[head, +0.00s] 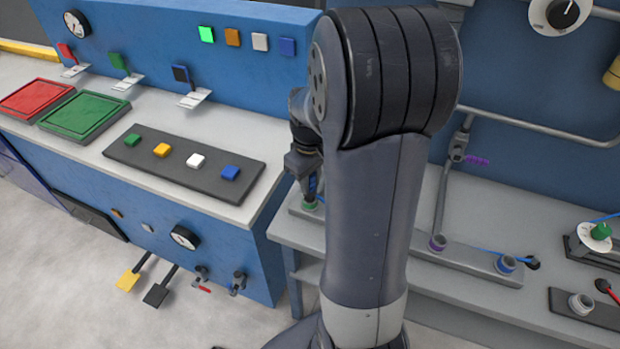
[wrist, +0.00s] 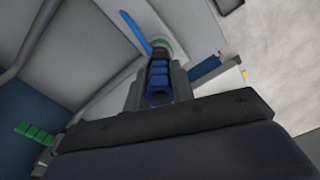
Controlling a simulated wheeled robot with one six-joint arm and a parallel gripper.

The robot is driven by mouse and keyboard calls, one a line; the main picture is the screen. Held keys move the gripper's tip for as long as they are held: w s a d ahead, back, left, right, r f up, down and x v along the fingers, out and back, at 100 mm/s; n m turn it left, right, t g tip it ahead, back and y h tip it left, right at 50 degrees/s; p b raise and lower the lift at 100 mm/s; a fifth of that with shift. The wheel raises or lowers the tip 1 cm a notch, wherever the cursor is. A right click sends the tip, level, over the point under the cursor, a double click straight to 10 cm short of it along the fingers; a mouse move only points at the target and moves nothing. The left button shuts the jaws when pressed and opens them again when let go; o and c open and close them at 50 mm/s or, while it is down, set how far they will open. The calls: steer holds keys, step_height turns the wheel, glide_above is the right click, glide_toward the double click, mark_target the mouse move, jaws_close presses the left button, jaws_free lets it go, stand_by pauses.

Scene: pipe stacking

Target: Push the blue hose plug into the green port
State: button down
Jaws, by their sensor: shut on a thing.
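The blue hose plug (wrist: 160,72) is ribbed and sits between the fingers of my gripper (wrist: 158,80) in the wrist view. My gripper is shut on it. A green ring, the green port (wrist: 162,44), shows at the plug's far end. In the head view my gripper (head: 306,172) points down just above the green port (head: 311,206), with a bit of the blue plug (head: 313,185) showing. The plug is lined up with the port and touching or very near it; I cannot tell how deep it sits. A blue hose (wrist: 135,32) runs off past the ring.
The port's grey strip (head: 470,262) also holds a purple port (head: 437,243) and a blue port (head: 506,264). Pipes rise behind it, with a purple handle (head: 477,160). A blue console (head: 225,235) with coloured buttons stands at left. My arm hides the bench's middle.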

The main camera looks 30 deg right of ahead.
steer(key=shift+f+b, duration=0.7)
steer(key=shift+f, duration=0.3)
steer(key=c, duration=1.1)
jaws_free()
step_height(320, 180, up, 11)
steer(key=shift+p, duration=0.3)
steer(key=shift+f, duration=0.1)
step_height(320, 180, down, 10)
steer(key=shift+f, duration=0.25)
steer(key=shift+r, duration=0.45)
